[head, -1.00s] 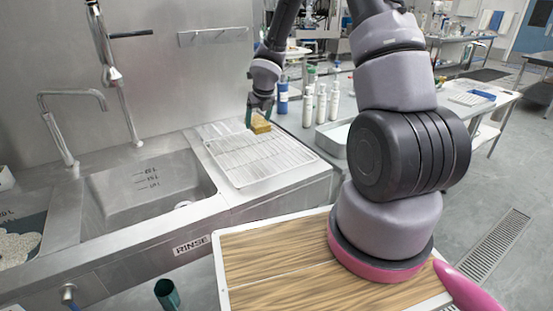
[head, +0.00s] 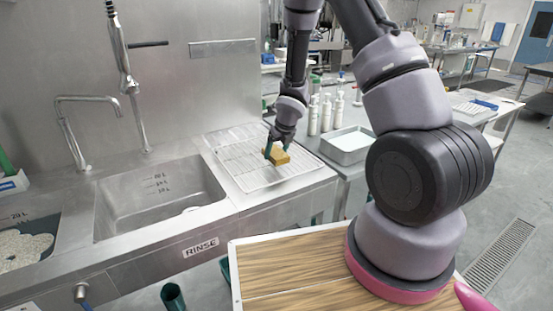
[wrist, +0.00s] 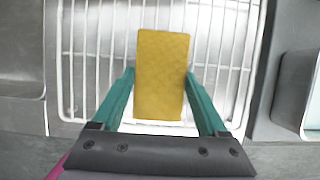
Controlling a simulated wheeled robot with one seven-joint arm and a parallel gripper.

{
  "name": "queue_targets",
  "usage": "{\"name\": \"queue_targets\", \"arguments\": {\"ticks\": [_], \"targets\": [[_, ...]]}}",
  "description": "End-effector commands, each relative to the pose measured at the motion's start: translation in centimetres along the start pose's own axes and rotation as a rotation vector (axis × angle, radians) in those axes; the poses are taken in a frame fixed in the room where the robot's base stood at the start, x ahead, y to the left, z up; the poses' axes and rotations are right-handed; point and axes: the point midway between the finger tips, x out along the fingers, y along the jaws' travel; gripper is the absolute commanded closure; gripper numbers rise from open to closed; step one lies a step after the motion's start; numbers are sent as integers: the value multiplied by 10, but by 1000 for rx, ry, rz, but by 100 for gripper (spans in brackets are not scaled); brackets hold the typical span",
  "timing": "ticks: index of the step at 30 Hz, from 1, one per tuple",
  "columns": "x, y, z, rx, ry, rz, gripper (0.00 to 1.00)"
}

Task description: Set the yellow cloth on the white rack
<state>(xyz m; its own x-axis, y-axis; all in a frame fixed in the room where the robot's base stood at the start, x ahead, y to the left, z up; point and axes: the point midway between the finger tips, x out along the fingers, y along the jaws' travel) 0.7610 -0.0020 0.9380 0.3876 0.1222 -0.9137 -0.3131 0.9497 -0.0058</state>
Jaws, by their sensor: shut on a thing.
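The yellow cloth (head: 277,155) looks like a flat rectangular block. My gripper (head: 275,154) is shut on it, with one green finger on each side. In the wrist view the yellow cloth (wrist: 161,75) lies between the two fingertips of my gripper (wrist: 160,82). The white rack (head: 247,167), a wire grid, is on the steel counter right of the sink. It shows below the cloth in the wrist view (wrist: 226,50). The cloth is over the rack's right part. I cannot tell whether it touches the wires.
The sink basin (head: 160,195) is left of the rack, with a curved faucet (head: 80,130) behind it. Several white bottles (head: 325,113) and a grey tray (head: 350,145) stand to the right. The rack's left and front parts are clear.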

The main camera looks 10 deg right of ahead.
Motion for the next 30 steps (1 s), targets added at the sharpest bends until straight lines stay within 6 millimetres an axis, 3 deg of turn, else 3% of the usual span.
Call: {"name": "queue_targets", "arguments": {"ticks": [6,17,18,20,30], "targets": [[26,0,-12,0,2,-1,76],[28,0,-13,-1,1,-1,76],[29,0,-13,-1,0,-1,20],[29,0,-13,-1,0,-1,0],[23,0,-11,1,0,-1,0]]}}
